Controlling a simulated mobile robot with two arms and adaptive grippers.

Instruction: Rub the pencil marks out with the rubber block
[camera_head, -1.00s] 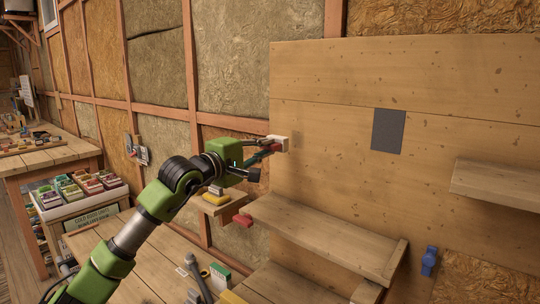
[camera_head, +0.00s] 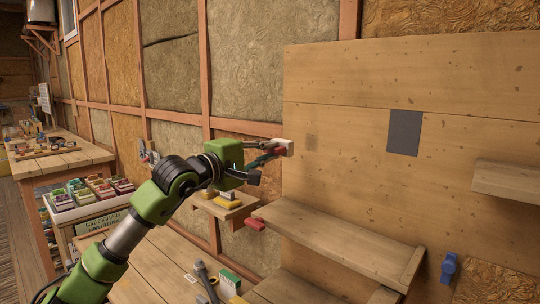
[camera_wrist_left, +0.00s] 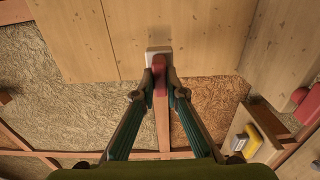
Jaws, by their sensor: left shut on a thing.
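My left gripper (camera_head: 272,154) reaches up to the left edge of the upright wooden board (camera_head: 340,82). Its fingers are shut on the red part of a white-and-red rubber block (camera_head: 284,145). In the left wrist view, the block's white end (camera_wrist_left: 158,51) points away from the fingers and overlaps the board's edge; whether it touches the board I cannot tell. A faint grey smudge (camera_head: 312,142), which looks like the pencil marks, is on the board just right of the block. My right gripper is not in view.
A dark grey square (camera_head: 405,132) is on the board to the right. A wooden shelf (camera_head: 335,240) juts out below, with a red clamp (camera_head: 255,224) at its left end. A small ledge (camera_head: 224,211) holds a yellow block. A blue clamp (camera_head: 449,267) sits lower right.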

